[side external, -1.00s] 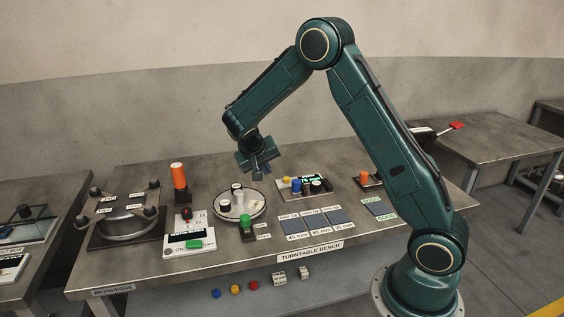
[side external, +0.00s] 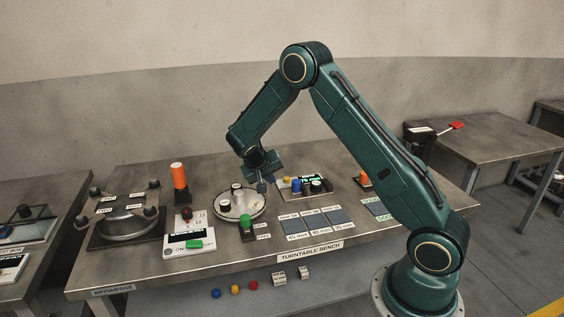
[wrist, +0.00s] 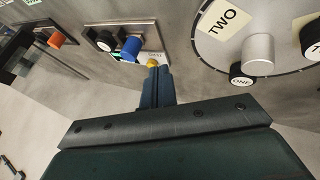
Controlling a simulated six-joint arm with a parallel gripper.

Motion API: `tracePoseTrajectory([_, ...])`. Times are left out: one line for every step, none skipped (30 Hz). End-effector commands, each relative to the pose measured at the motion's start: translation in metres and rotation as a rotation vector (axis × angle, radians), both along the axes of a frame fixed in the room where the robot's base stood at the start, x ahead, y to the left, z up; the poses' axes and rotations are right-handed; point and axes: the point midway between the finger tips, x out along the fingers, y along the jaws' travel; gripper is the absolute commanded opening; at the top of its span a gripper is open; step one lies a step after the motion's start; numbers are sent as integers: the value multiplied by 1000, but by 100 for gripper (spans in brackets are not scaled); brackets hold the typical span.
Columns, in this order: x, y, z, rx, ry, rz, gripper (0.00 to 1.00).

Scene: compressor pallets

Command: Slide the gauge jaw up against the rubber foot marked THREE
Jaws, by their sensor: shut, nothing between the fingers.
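My gripper (side external: 262,186) is shut and empty, pointing down above the bench between the turntable and the gauge block. The round turntable (side external: 256,212) carries black feet with pale tops and a metal post. In the wrist view, one foot (wrist: 241,76) reads ONE, a pale label (wrist: 222,20) reads TWO, and a foot cut by the right edge (wrist: 314,48) shows only a T. I cannot read THREE anywhere. The likely gauge is a plate (side external: 285,181) with a lit display, a blue knob (wrist: 131,46), a yellow knob (wrist: 153,63) and black cylinders. I cannot tell which part is its jaw.
A green button (side external: 246,221) stands in front of the turntable. Left of it are a control box (side external: 190,243) and an orange beacon (side external: 179,176). Flat dark pads (side external: 318,221) lie at the front right. A clamp fixture (side external: 126,222) sits far left.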

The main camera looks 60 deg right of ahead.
Motion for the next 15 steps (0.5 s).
tracePoseTrajectory([-1, -6, -7, 1, 2, -3, 0])
tracePoseTrajectory([-1, -9, -11, 1, 3, -4, 0])
tracePoseTrajectory([0, -12, -16, 0, 3, -3, 0])
tracePoseTrajectory([0, -15, -20, 0, 2, -3, 0])
tracePoseTrajectory([0, -18, -24, 1, 2, -3, 0])
tracePoseTrajectory([0, -22, -28, 1, 3, -3, 0])
tracePoseTrajectory([0, -24, -32, 1, 1, -2, 0])
tracePoseTrajectory([1, -27, -36, 1, 1, -2, 0])
tracePoseTrajectory([0, -31, -41, 1, 3, -2, 0])
tracePoseTrajectory([0, -34, -44, 1, 2, -3, 0])
tracePoseTrajectory([0, -36, -48, 1, 2, -3, 0])
tracePoseTrajectory([-3, -41, -47, -1, 0, -4, 0])
tracePoseTrajectory([-6, -44, -46, -1, 0, -4, 0])
tracePoseTrajectory([-8, -48, -46, 0, 0, -5, 0])
tracePoseTrajectory([-11, -51, -45, 0, -1, -4, 0])
